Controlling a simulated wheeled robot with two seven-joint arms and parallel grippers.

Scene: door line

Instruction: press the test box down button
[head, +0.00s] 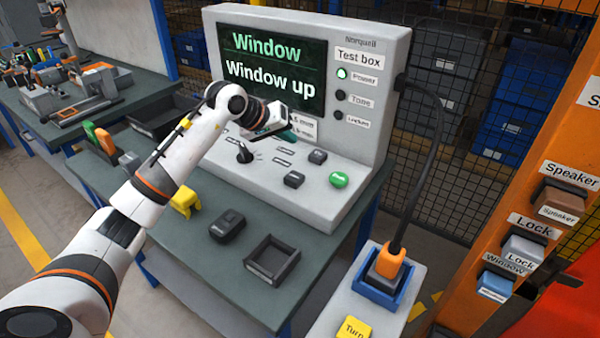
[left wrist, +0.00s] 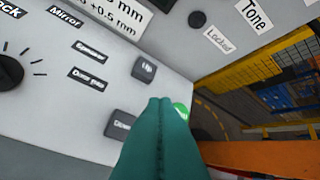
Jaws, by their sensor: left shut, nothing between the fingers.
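The grey test box (head: 372,60) stands on the bench; its screen (head: 268,72) reads "Window" and "Window up". Contact is not visible.
A black knob (head: 243,152) sits left on the panel. The power lamp (head: 342,74) is lit green. An empty dark tray (head: 272,262) and a black block (head: 227,226) lie on the bench in front. An orange post with Speaker, Lock and Window buttons (head: 523,250) stands right.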

